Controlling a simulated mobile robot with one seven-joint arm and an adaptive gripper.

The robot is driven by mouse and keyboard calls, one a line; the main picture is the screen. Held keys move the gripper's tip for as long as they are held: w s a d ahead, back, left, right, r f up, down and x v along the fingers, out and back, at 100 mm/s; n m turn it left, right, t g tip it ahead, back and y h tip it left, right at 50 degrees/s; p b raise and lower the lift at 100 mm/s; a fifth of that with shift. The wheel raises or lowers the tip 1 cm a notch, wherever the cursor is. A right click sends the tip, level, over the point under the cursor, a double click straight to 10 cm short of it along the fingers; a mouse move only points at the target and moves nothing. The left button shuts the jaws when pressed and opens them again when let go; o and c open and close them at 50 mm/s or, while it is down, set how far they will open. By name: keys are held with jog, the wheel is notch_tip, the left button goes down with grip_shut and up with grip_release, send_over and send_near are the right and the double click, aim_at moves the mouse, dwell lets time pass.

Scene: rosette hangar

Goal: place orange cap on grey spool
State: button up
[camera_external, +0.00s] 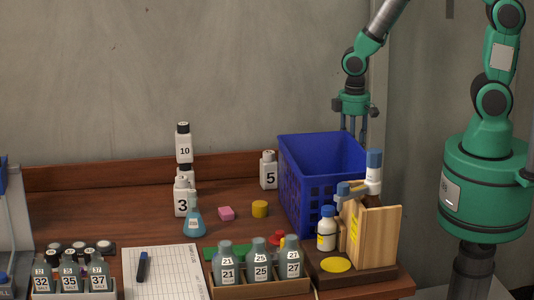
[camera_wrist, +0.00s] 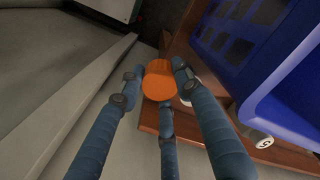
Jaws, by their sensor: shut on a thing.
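The orange cap (camera_wrist: 159,80) is between the blue fingers of my gripper (camera_wrist: 157,84) in the wrist view, with its round orange face toward the camera. My gripper is shut on it. In the external view my gripper (camera_external: 354,128) points down at the far right corner of the blue crate. Its fingertips and the cap are hidden there behind the crate. I cannot make out a grey spool in either view.
The blue crate (camera_external: 303,189) stands tall beside my gripper; its wall (camera_wrist: 228,48) fills the wrist view's upper right. A wooden stand (camera_external: 378,237) with bottles is in front.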

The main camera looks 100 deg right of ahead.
jog(key=w+d, duration=0.1)
jog(key=w, duration=0.2)
jog(key=w+d, duration=0.1)
jog(key=w, duration=0.2)
jog(key=w+d+f+b, duration=0.1)
jog(key=w, duration=0.1)
jog(key=shift+w+d, duration=0.25)
jog(key=shift+w, duration=0.15)
jog(key=shift+w+d, duration=0.15)
jog(key=shift+w, duration=0.25)
jog(key=shift+f+b, duration=0.35)
jog(key=shift+f, duration=1.4)
jog(key=shift+f, duration=0.15)
jog(key=o, duration=0.8)
jog(key=shift+c, duration=0.2)
